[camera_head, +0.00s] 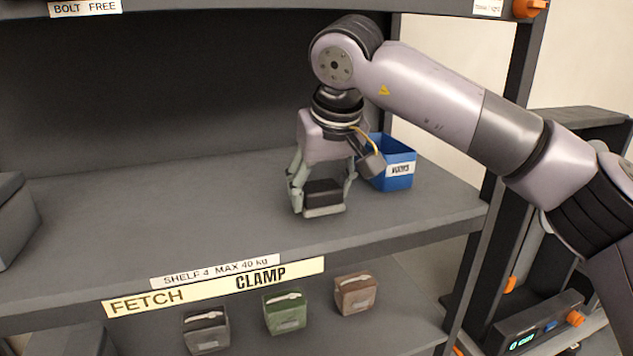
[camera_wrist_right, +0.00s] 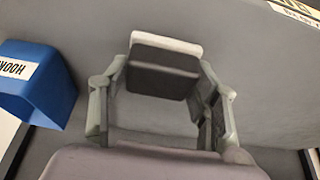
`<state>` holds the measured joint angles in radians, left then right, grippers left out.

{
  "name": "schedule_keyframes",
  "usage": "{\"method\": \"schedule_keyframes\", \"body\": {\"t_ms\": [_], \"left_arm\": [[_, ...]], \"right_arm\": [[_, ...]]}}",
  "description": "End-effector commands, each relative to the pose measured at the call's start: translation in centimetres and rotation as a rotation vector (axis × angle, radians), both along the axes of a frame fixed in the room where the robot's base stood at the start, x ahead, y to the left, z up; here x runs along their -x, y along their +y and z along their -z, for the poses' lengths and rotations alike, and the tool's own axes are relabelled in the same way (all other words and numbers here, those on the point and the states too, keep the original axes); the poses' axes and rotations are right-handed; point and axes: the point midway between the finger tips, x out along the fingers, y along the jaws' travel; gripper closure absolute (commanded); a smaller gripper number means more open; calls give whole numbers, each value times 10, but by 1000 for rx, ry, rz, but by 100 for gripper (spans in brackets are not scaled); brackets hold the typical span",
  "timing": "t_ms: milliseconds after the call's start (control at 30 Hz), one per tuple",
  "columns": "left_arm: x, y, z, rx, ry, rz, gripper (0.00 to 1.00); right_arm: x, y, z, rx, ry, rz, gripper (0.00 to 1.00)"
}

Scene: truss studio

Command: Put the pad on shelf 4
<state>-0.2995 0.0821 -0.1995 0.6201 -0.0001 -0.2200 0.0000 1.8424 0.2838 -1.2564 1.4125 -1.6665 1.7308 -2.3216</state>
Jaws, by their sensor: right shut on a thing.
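The pad (camera_head: 323,189) is a small dark block with a pale edge. My right gripper (camera_head: 321,203) points down over shelf 4 (camera_head: 170,215) and is shut on the pad. The right wrist view also shows the pad (camera_wrist_right: 163,70) between the fingers. The pad is low over the right half of the shelf; I cannot tell whether its underside touches the surface. The shelf's front edge bears a "SHELF 4 MAX 40 kg" label (camera_head: 215,271). My left gripper is not in view.
A blue labelled bin (camera_head: 397,182) stands just right of and behind my right gripper. A dark grey box (camera_head: 14,220) is at the shelf's left end. The shelf between is clear. Grey, green (camera_head: 285,312) and brown pouches sit below the front edge. A dark post (camera_head: 500,150) bounds the right.

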Motion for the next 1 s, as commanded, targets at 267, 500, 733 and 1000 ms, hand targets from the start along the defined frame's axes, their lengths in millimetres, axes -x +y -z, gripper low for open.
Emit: {"method": "schedule_keyframes", "body": {"t_ms": [267, 500, 733, 1000], "left_arm": [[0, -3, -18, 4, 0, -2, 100], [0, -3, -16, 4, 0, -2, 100], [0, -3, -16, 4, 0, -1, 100], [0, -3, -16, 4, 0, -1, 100]], "right_arm": [[-18, 6, 14, 0, 0, 0, 66], [-18, 6, 16, -1, -1, 1, 66], [-18, 6, 17, -1, -1, 1, 33], [-18, 6, 17, -1, -1, 1, 24]]}}
